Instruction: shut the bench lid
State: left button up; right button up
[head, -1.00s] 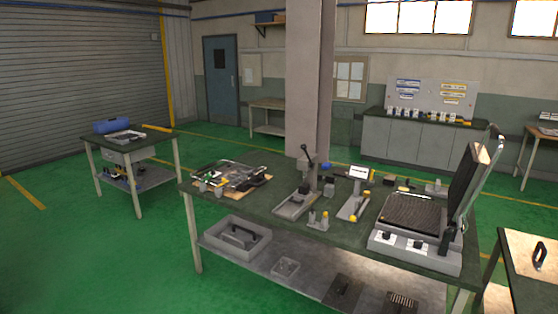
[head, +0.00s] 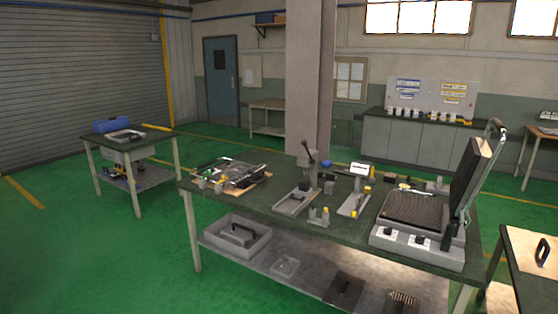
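A grill-like heating bench unit (head: 418,240) stands at the right end of the long green-topped workbench. It has a ribbed dark plate (head: 414,208) and two black knobs on its grey front. Its lid (head: 473,176) is raised, standing nearly upright and tilted back a little at the right side of the plate. A curved metal arm with a dark grip (head: 497,126) runs along the lid's outer side. Neither of my grippers is in the head view.
The workbench (head: 340,232) also holds a lever press (head: 300,190), a small stand with a white display (head: 360,170) and a tray of tools (head: 229,174). A lower shelf carries a grey bin (head: 237,241). A second table (head: 531,255) is close at the right. Green floor is clear at the left.

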aim_at(477, 160)
jog(key=i+l+z, duration=0.35)
jog(key=i, duration=0.4)
jog(key=i+z, duration=0.35)
jog(key=i, duration=0.4)
jog(key=i+j+z, duration=0.15)
jog(key=i+z, duration=0.2)
jog(key=i, duration=0.45)
jog(key=i+l, duration=0.1)
jog(key=l, duration=0.2)
jog(key=i+l, duration=0.15)
jog(key=l, duration=0.15)
jog(key=i+l, duration=0.1)
jog(key=l, duration=0.25)
jog(key=i+l, duration=0.1)
jog(key=l, duration=0.2)
jog(key=z, duration=0.05)
